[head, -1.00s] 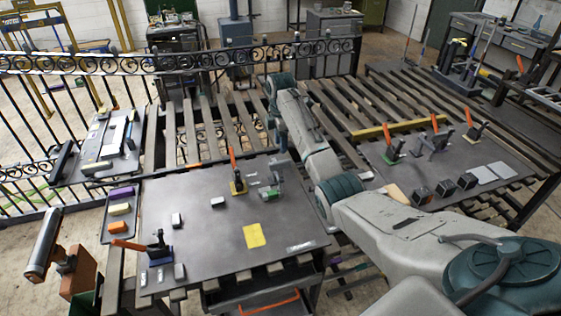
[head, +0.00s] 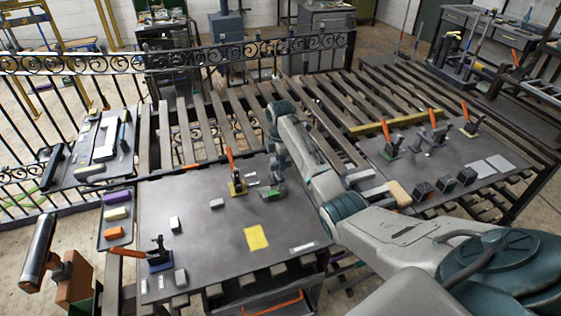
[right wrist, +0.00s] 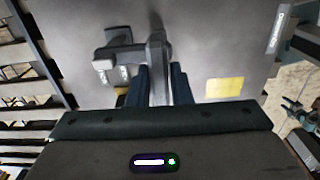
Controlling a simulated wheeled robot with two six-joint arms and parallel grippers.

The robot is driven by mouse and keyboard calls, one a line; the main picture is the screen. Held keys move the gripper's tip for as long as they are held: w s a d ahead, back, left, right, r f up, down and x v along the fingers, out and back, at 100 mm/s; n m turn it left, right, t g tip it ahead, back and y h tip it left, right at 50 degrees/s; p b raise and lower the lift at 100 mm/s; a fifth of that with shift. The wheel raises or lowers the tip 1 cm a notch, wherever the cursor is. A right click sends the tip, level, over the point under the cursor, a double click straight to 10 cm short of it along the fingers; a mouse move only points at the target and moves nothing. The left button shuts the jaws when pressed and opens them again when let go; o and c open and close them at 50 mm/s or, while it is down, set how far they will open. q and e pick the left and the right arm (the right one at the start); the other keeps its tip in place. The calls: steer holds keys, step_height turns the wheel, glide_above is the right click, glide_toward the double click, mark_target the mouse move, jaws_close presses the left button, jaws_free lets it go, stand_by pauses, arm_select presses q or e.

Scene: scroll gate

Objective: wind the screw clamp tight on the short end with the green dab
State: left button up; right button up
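The green dab (head: 270,195) lies on a small grey piece on the dark bench plate (head: 200,262), beside a yellow-based clamp with an orange handle (head: 237,180). My right gripper (head: 277,178) reaches down just above and beside the green dab. In the right wrist view its two dark fingers (right wrist: 160,80) stand either side of an upright grey bar, which looks like part of the screw clamp (right wrist: 157,50), with no clear gap. The green dab is hidden in that view.
A yellow sheet (head: 256,238) lies on the plate in front. A blue-based clamp (head: 159,256) and small grey blocks (head: 175,224) stand to the left. A tray of coloured bars (head: 116,215) is at the left edge. More orange-handled clamps (head: 391,148) are at right.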

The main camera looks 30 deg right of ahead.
jaws_close()
steer(key=shift+m, duration=0.4)
